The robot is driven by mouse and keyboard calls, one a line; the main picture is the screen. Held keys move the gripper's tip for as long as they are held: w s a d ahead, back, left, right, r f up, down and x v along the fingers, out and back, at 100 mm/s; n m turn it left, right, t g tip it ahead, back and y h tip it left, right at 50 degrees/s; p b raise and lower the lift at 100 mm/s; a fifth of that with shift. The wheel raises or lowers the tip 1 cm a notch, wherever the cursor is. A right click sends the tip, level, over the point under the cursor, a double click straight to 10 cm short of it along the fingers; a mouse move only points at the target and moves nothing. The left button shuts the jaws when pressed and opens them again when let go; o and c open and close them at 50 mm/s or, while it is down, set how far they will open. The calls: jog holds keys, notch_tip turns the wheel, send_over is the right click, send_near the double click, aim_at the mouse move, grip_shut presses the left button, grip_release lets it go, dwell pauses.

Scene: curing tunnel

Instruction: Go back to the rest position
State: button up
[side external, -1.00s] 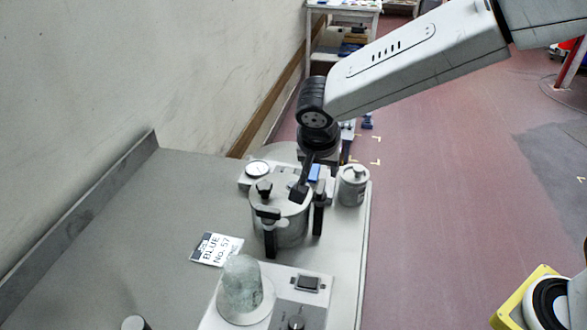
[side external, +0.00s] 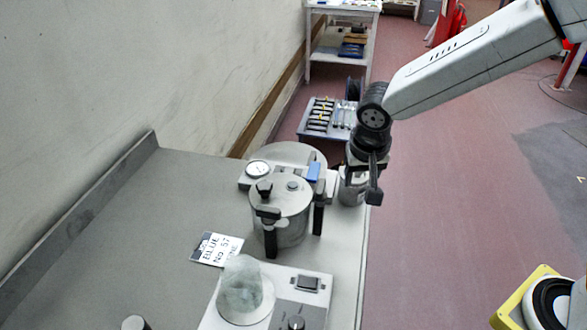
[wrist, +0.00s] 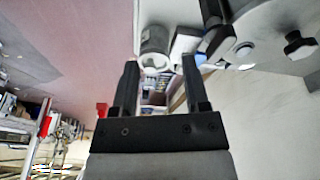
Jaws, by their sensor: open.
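My gripper (side external: 366,180) hangs from my arm at the right edge of the bench, in front of a small metal canister (side external: 349,190) and partly hiding it. In the wrist view my gripper (wrist: 160,66) is open, its two dark fingers apart with nothing held between them. The canister (wrist: 154,45) shows beyond the fingertips there. A round metal pot with a lid (side external: 281,215) stands on the bench to the left of my gripper, with black clamps and a blue part (side external: 313,172) at its side.
A label card reading BLUE No. 57 (side external: 217,248) lies on the bench (side external: 130,240). A machine with a cloudy dome (side external: 241,285) stands in front. A gauge (side external: 258,169) sits behind the pot. Red floor (side external: 450,200) is open to the right; a tool tray (side external: 325,119) stands behind.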

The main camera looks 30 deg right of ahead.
jog(key=s+d+f+n+y, duration=0.1)
jog(key=s+d+f+n, duration=0.1)
jog(key=s+d, duration=0.2)
jog(key=s+d+f+n, duration=0.1)
jog(key=s+d+n, duration=0.2)
jog(key=s+d, duration=0.2)
jog(key=shift+s+f+n+y, duration=0.3)
jog(key=shift+s+f+y, duration=0.1)
jog(key=shift+s, duration=0.25)
jog(key=shift+o, duration=0.2)
jog(key=shift+d, duration=0.1)
